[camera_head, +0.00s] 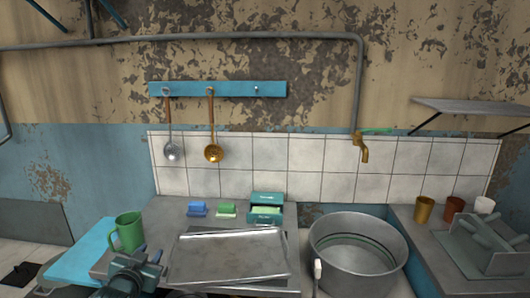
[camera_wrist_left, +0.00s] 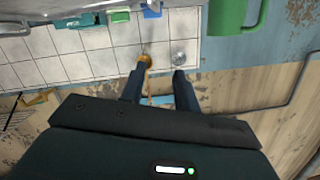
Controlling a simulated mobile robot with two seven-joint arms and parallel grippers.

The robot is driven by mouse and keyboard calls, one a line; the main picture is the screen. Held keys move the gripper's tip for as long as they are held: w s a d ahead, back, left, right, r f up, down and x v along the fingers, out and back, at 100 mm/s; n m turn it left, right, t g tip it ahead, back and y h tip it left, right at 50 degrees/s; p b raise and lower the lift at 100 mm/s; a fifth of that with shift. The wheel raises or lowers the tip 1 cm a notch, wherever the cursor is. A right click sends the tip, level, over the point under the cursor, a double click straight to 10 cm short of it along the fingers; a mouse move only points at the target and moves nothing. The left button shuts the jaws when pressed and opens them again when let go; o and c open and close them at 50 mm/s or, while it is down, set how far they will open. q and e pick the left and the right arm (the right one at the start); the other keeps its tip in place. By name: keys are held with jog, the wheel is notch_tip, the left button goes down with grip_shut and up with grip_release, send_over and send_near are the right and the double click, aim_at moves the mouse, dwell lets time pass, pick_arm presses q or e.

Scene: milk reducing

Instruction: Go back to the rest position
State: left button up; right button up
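My left gripper (camera_head: 149,255) is at the lower left of the head view, in front of the green mug (camera_head: 128,232) and left of the metal tray. In the left wrist view its two dark fingers (camera_wrist_left: 160,88) stand apart with nothing held between them; the tiled wall and hanging ladles show behind. The green mug also shows at the top right of the wrist view (camera_wrist_left: 236,14), apart from the fingers. My right gripper is not in view.
A metal tray (camera_head: 228,255) lies on the counter, with blue (camera_head: 198,209) and green (camera_head: 227,208) blocks and a teal box (camera_head: 266,205) behind. A large metal pot (camera_head: 398,262) stands right of it. Cups (camera_head: 424,210) and a rack (camera_head: 487,245) are far right. Ladles (camera_head: 213,153) hang above.

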pick_arm(q)
jog(key=s+d+f+g+h, duration=0.2)
jog(key=s+d+f, duration=0.6)
jog(key=s+f, duration=0.45)
jog(key=s+d+f+g, duration=0.1)
jog(key=s+d, duration=0.2)
jog(key=s, duration=0.7)
jog(key=s+d+f+g+h, duration=0.1)
jog(key=s+d, duration=0.3)
jog(key=s, duration=0.6)
jog(key=shift+s+d+f+n+g+h, duration=0.3)
jog(key=shift+f+g, duration=0.3)
